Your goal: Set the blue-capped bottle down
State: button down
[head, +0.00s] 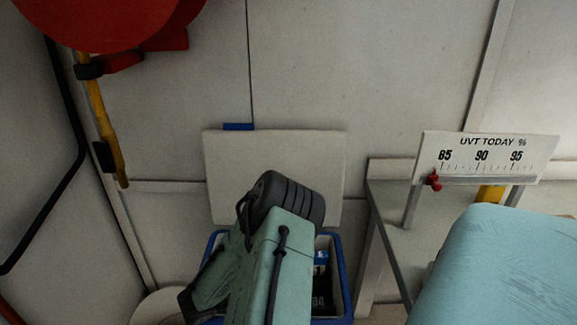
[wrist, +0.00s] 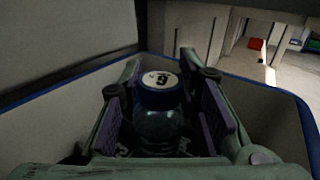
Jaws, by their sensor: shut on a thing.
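In the wrist view, the blue-capped bottle (wrist: 160,120) stands between the jaws of my gripper (wrist: 161,85). Its cap has a white top with a dark numeral, and its clear body shows below. My gripper is shut on it, with purple pads on both sides. Bottle and gripper are within the walls of a blue-rimmed box (wrist: 285,95). The bottle's base is hidden, so I cannot tell whether it touches the floor. In the head view my arm hides the bottle and jaws, over the same box (head: 346,285).
A dark item with a blue band (head: 320,263) shows inside the box at the right. A pale raised panel (head: 225,165) stands behind the box. At the right are a metal table (head: 395,190), a "UVT TODAY %" gauge (head: 487,158) and a light-blue covered shape (head: 500,265).

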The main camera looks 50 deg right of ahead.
jog(key=shift+s+f+b, duration=0.2)
jog(key=shift+f+b, duration=0.15)
jog(key=shift+f, duration=0.1)
jog(key=c, duration=1.2)
grip_release()
jog(key=shift+s+a+f, duration=0.1)
jog(key=shift+f, duration=0.05)
jog(key=shift+r, duration=0.3)
jog(key=b+v, duration=0.5)
jog(key=v, duration=0.2)
jog(key=shift+w+a+r+b, duration=0.15)
jog(key=shift+w+r+b, duration=0.2)
jog(key=shift+r+b, duration=0.1)
